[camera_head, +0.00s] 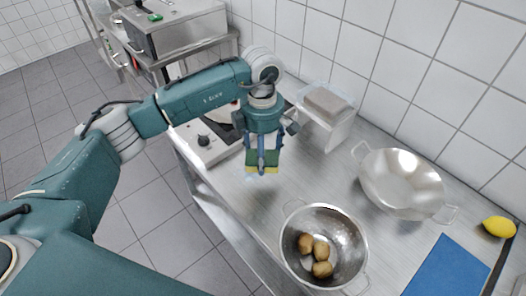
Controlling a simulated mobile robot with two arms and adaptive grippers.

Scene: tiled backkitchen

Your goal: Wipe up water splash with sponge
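My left gripper (262,160) points down over the steel counter, near the middle of the view. Its blue fingers are closed on a green and yellow sponge (263,170), whose lower edge shows beneath the fingertips. I cannot tell whether the sponge touches the counter. A faint bluish patch (250,180), possibly the water splash, shows on the counter just below and left of the sponge. Much of that area is hidden by the gripper and sponge. My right gripper is not in view.
A colander with several potatoes (325,238) stands at the front. A steel wok-like pan (403,180), a blue board (446,268) and a lemon (499,227) lie to the right. The counter's front edge is close.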

